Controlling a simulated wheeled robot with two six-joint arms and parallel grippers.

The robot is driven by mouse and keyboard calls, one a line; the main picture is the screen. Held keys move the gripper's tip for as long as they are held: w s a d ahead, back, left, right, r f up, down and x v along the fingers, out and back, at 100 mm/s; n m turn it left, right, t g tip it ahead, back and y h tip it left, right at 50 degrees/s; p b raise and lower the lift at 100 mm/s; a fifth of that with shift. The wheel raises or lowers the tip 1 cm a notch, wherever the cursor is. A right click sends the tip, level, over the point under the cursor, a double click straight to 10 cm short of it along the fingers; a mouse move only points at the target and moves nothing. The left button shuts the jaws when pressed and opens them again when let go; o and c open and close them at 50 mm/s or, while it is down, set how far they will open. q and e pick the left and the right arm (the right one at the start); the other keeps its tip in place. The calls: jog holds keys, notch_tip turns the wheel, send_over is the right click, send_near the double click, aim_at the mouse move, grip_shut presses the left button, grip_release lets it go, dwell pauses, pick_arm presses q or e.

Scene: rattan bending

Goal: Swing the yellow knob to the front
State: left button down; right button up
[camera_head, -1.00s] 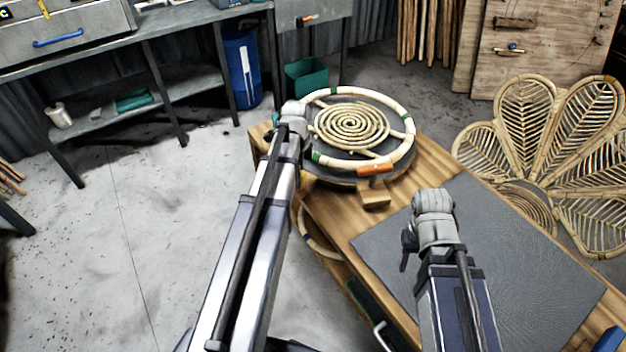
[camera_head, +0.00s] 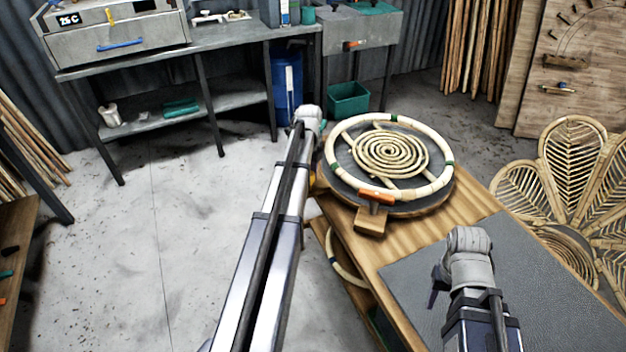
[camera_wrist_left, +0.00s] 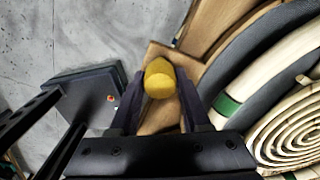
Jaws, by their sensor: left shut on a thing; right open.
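The yellow knob (camera_wrist_left: 160,78) shows in the left wrist view between the dark fingers of my left gripper (camera_wrist_left: 158,98), which is shut on it. A wooden piece lies under the knob, beside the round turntable. In the head view only a sliver of the yellow knob (camera_head: 313,180) shows beside my left forearm, at the turntable's left edge; the left fingers are hidden there. The turntable (camera_head: 437,203) carries a pale rattan ring (camera_head: 440,137) and a rattan spiral (camera_head: 390,153). My right gripper (camera_head: 437,287) is open and empty above the grey mat.
An orange-handled clamp (camera_head: 376,195) sits at the turntable's front rim, above a wooden block (camera_head: 370,221). The grey mat (camera_head: 540,290) covers the bench's right part. A petal-shaped rattan panel (camera_head: 570,160) stands at right. The floor at left is open.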

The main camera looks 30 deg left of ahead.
pick_arm(q)
jog(key=shift+w+a, duration=0.15)
jog(key=shift+a, duration=0.15)
jog(key=shift+c, duration=1.8)
grip_release()
jog(key=shift+r, duration=0.15)
pick_arm(e)
jog(key=shift+r, duration=0.15)
pick_arm(q)
notch_tip(320, 180, up, 8)
jog(key=p, duration=0.8)
jog(key=shift+f, duration=0.2)
pick_arm(e)
notch_tip(320, 180, up, 8)
jog(key=shift+f, duration=0.25)
pick_arm(q)
jog(key=shift+f, duration=0.1)
jog(key=shift+d, duration=0.1)
